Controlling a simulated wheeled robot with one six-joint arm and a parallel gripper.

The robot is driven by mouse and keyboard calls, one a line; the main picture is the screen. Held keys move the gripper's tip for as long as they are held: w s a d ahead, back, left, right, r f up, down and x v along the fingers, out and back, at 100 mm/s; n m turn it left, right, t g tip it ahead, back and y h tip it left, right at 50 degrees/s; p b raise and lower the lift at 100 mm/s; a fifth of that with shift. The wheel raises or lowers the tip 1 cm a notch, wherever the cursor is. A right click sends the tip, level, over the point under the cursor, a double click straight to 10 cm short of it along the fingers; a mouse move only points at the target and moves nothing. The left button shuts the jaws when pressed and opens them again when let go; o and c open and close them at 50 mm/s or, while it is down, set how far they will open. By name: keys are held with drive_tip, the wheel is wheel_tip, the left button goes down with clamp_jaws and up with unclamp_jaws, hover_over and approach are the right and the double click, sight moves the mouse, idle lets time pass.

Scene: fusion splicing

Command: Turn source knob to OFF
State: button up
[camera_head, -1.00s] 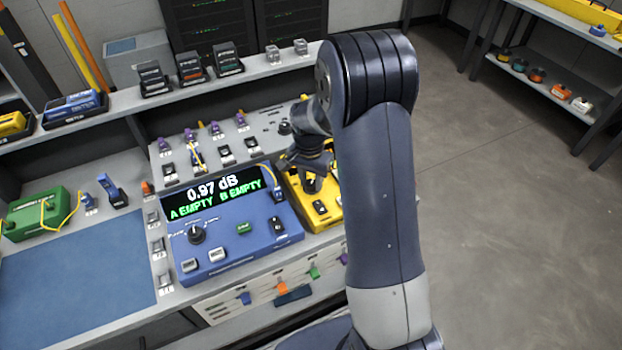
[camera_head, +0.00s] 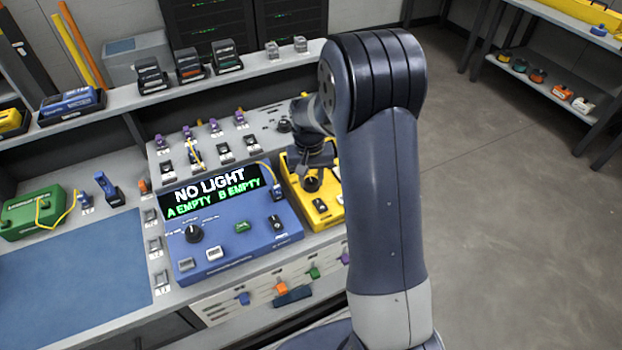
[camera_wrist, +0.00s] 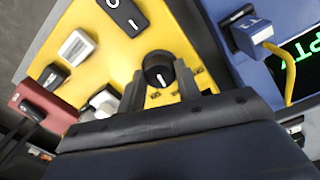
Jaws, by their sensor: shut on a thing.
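The source knob is a round black knob (camera_wrist: 158,66) with a white pointer line, on the yellow box (camera_head: 322,214) to the right of the blue meter. My gripper (camera_wrist: 161,86) is shut on it, with one finger at each side in the wrist view. The small lettering beside the knob is partly covered by my right finger, so I cannot read its position. The blue meter's display (camera_head: 216,193) reads "NO LIGHT", with "A EMPTY B EMPTY" below.
A black rocker switch (camera_wrist: 124,14) marked O and I sits near the knob on the yellow box. The blue meter (camera_head: 232,236) stands close by with its own black knob (camera_head: 194,233). A yellow cable (camera_wrist: 288,72) runs from the meter's connector.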

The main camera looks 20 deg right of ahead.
sight(311, 182)
drive_tip(key=n+b, duration=0.1)
drive_tip(key=n, duration=0.4)
drive_tip(key=shift+n, duration=0.3)
drive_tip(key=n, duration=0.5)
drive_tip(key=shift+n, duration=0.4)
drive_tip(key=o, duration=1)
wheel_tip(311, 182, up, 11)
drive_tip(key=shift+s+a+f+b, duration=0.1)
drive_tip(key=shift+s+b, duration=0.05)
drive_tip(key=shift+b, duration=0.2)
wheel_tip(311, 182, down, 11)
drive_tip(key=shift+r, duration=0.1)
drive_tip(key=shift+m, duration=0.3)
